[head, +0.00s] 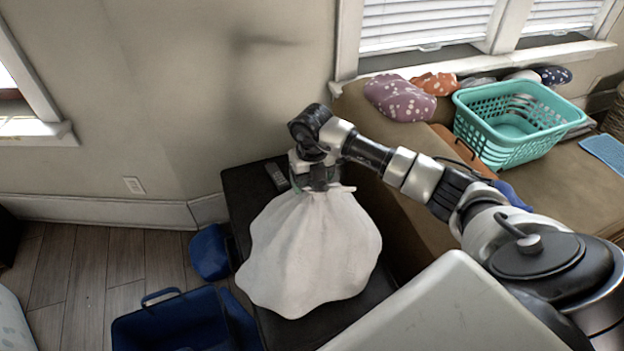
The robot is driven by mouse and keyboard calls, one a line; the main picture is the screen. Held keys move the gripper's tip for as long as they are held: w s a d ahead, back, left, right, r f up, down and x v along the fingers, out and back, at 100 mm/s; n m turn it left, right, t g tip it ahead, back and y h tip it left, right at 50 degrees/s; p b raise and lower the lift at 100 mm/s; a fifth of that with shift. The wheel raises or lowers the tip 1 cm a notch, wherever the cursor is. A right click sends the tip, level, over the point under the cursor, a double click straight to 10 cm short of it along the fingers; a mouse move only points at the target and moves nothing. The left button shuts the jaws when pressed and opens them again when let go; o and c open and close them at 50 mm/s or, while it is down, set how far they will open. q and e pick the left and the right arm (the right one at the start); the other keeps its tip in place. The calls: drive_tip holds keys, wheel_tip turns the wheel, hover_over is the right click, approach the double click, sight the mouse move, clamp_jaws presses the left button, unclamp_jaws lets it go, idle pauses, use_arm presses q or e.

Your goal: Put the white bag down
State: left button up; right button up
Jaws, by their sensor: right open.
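The white bag (312,255) stands upright on a dark side table (240,190), gathered at its top. It covers much of the tabletop and bulges toward the table's front edge. My right gripper (320,184) is at the bag's gathered neck, pointing down, with its jaws open. The fingertips are partly hidden by the bag's top, so I cannot tell if they touch it. My left gripper is not in view.
A remote (277,177) lies behind the bag. A blue bin (175,325) and a blue bag-like object (209,252) are on the floor at left. A teal basket (515,125) and patterned cushions (400,98) sit on the brown sofa (570,180).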

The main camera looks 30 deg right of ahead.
wheel_tip(320, 180, up, 12)
drive_tip(key=shift+r, duration=0.15)
idle(0.4)
